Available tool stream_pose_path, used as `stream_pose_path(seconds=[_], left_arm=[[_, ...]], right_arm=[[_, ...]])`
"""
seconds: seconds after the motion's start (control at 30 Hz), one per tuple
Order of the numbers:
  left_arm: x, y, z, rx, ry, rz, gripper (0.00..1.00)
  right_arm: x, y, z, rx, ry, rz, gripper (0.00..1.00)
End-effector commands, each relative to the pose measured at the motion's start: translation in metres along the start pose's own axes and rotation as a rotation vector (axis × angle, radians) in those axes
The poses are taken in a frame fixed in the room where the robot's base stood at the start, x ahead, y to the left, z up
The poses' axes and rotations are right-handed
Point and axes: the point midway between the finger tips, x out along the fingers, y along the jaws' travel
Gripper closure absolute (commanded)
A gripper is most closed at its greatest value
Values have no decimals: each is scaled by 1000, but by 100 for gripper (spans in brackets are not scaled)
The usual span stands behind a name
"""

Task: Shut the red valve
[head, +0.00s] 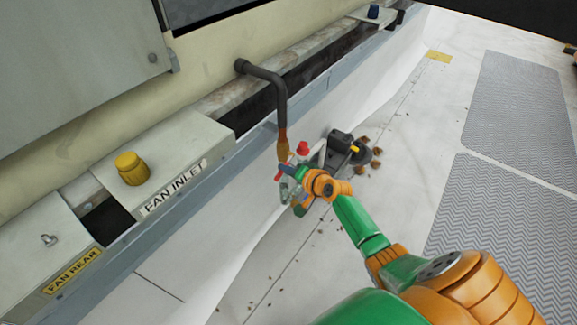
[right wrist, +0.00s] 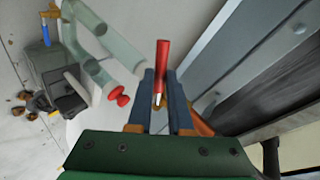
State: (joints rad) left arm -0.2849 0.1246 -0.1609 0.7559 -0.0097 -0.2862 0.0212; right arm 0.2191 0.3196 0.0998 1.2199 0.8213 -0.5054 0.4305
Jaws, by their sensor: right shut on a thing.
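The red valve's handle (head: 279,174) shows as a small red bar below the brass end of a dark bent pipe (head: 281,100). My right gripper (head: 292,172) is at the handle, and the wrist partly hides the valve. In the right wrist view the red lever (right wrist: 162,62) stands between the two fingers of my right gripper (right wrist: 160,88), which are shut on it. The lever's far tip sticks out beyond the fingertips. My left gripper is not in view.
A clear greenish pipe piece with a red cap (head: 303,148) is close beside my gripper. A dark pump-like device (head: 341,141) and brown debris lie on the white roof behind. A grey rail (head: 215,168) runs along the cooler. A yellow knob (head: 131,167) is at left.

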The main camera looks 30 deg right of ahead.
Motion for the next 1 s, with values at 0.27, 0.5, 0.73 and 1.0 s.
stream_pose_path(seconds=[0.27,0.5,0.73,1.0], left_arm=[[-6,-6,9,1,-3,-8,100],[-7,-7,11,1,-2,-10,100],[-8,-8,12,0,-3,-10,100],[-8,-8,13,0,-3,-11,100]], right_arm=[[-6,-9,-5,183,-123,8,100],[-9,-14,-8,296,-199,11,100],[-11,-17,-10,353,-237,12,100],[-11,-17,-10,371,-250,13,100]])
